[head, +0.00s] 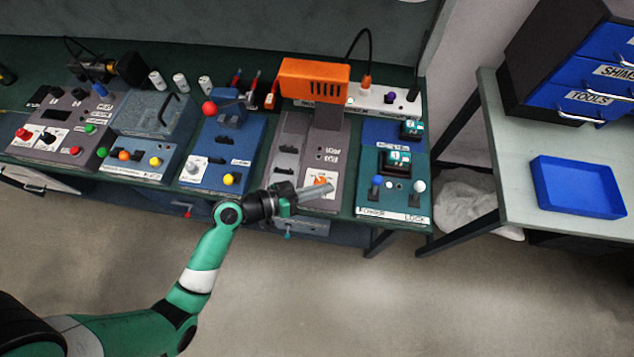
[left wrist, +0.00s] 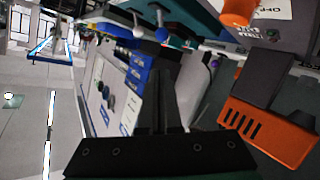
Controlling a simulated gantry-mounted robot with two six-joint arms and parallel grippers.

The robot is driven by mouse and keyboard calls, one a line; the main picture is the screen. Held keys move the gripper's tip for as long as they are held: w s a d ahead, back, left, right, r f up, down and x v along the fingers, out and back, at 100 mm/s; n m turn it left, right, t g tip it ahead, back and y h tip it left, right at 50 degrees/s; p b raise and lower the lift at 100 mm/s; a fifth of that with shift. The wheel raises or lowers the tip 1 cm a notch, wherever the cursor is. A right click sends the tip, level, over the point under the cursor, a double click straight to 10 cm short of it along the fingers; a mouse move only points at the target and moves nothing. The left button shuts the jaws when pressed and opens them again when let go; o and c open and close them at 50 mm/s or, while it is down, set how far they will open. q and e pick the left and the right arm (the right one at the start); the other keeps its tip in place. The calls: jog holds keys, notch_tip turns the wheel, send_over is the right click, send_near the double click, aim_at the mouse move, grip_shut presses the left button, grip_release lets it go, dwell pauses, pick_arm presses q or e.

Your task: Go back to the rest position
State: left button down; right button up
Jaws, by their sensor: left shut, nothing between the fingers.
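My left gripper (head: 314,191) is shut and empty. It hangs at the front edge of the green workbench (head: 350,214), in front of the grey machine with the orange top (head: 314,81). Its tips are close to the orange knob (head: 321,182) on that machine's white panel; I cannot tell whether they touch. In the left wrist view my left gripper (left wrist: 158,105) shows as dark fingers together, with the orange housing (left wrist: 268,132) at the right. My right gripper is not in either view.
Several control boxes line the bench, including a blue one with a red ball lever (head: 209,108) and one with teal displays (head: 392,163). A side table (head: 510,160) at the right holds a blue tray (head: 577,187) and a drawer cabinet (head: 590,70). The floor in front is clear.

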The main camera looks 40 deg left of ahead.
pick_arm(q)
jog(key=shift+s+a+r, duration=0.25)
jog(key=shift+s+r, duration=0.15)
jog(key=shift+s, duration=0.05)
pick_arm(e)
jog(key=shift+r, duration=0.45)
